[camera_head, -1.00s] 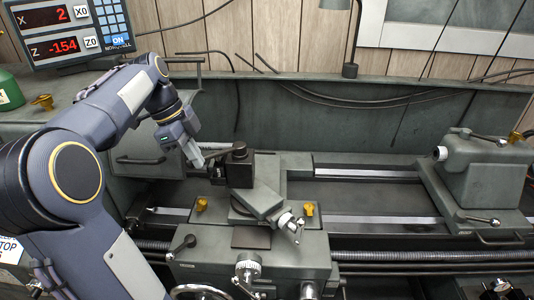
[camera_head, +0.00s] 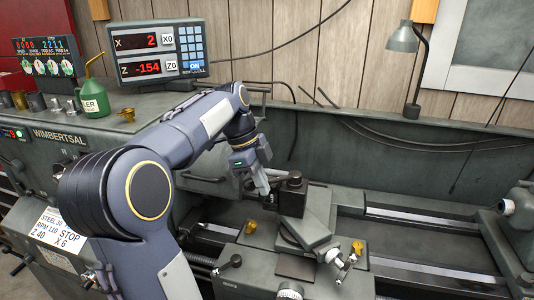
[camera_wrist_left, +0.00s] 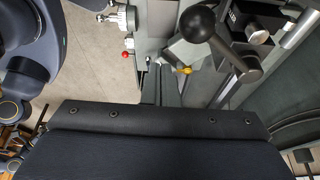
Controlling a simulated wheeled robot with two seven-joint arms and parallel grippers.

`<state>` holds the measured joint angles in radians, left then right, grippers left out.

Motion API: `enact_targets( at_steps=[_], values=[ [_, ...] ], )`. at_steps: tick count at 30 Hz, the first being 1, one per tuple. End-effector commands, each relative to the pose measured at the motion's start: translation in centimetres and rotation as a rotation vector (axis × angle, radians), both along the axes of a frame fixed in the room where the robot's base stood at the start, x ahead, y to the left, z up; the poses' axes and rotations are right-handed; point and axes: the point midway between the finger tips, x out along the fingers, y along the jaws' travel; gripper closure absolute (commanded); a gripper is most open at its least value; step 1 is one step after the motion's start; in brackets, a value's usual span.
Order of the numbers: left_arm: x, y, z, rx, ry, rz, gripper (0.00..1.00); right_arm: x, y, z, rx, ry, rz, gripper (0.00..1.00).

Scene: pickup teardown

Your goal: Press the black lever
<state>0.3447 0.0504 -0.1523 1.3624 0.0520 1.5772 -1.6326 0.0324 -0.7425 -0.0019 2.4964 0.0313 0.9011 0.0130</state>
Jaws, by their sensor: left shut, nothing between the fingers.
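A short black-knobbed lever (camera_head: 230,261) sits on the front left of the lathe carriage in the head view. In the left wrist view a dark lever with a black ball end (camera_wrist_left: 198,20) stands close to the camera; I cannot tell whether it is the same lever. My left gripper (camera_head: 265,190) is shut and empty, pointing down just left of the black tool post (camera_head: 291,195), above and behind the carriage lever. Whether its tips touch anything is unclear. Its fingers are not clearly visible in the wrist view. My right gripper is not in view.
A green oil can (camera_head: 93,95) and the digital readout (camera_head: 157,52) stand on the headstock at left. A lamp (camera_head: 407,65) stands behind. The tailstock (camera_head: 520,225) is at far right, with open bed rails between.

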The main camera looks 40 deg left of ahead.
Motion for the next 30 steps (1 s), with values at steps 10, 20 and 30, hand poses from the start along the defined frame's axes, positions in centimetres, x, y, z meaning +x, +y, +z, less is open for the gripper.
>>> enact_targets(
  at_steps=[10, 20, 30],
  values=[
    [0.6, 2.1, 6.7, 0.0, 0.0, 0.0, 1.0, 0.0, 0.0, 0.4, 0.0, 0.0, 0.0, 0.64],
    [0.7, 3.0, 9.4, -0.004, 0.003, -0.003, 1.0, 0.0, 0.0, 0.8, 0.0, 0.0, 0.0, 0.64],
    [0.6, 3.0, 9.4, -0.003, 0.002, -0.003, 1.0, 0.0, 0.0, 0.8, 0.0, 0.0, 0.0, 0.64]
  ],
)
